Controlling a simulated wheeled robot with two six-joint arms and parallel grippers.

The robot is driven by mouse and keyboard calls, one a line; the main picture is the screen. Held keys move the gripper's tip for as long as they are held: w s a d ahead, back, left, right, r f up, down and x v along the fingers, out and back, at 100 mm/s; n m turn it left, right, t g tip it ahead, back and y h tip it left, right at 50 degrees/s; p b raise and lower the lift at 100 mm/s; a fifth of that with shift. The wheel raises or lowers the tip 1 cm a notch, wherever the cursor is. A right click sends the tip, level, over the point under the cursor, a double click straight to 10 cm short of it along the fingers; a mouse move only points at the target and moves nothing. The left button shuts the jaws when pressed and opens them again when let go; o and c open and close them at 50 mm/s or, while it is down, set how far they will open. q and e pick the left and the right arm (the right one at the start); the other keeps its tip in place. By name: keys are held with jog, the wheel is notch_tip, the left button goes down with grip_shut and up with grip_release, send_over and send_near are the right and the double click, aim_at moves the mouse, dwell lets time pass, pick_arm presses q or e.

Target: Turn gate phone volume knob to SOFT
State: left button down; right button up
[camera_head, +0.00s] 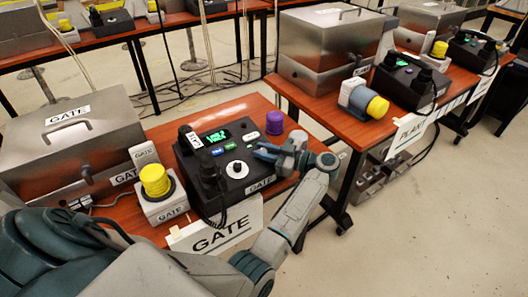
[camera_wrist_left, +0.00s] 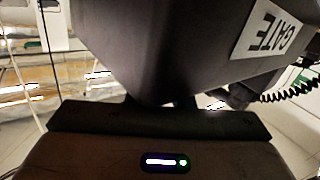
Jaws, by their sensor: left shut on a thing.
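The black gate phone (camera_head: 212,160) stands on the brown table in the head view, with a green-lit display, buttons, and a white round dial (camera_head: 237,169) on its sloped top. My left gripper (camera_head: 262,151) reaches from the right to the phone's right side, beside the dial. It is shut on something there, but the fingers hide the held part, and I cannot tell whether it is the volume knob. In the left wrist view the phone's dark housing (camera_wrist_left: 175,50) fills the space before the gripper, with its GATE label upside down. The SOFT mark is not readable. My right gripper is out of view.
A purple cylinder (camera_head: 274,123) stands just behind my left gripper. A yellow-topped beacon (camera_head: 156,181) and a metal box (camera_head: 75,140) stand left of the phone. A white GATE sign (camera_head: 215,235) hangs at the table's front. Open floor lies to the right.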

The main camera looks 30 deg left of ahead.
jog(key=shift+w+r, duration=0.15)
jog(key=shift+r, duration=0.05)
pick_arm(q)
jog(key=c, duration=1.3)
grip_release()
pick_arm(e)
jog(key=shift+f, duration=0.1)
pick_arm(q)
jog(key=shift+d, duration=0.1)
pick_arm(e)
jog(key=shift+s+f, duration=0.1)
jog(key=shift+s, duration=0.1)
pick_arm(q)
jog(key=shift+w+d, duration=0.1)
jog(key=shift+d, duration=0.2)
jog(key=b+v, duration=0.2)
jog(key=v, duration=0.8)
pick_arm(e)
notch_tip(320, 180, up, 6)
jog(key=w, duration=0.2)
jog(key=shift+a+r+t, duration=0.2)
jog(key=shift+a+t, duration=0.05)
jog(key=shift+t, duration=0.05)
pick_arm(q)
jog(key=shift+d, duration=0.1)
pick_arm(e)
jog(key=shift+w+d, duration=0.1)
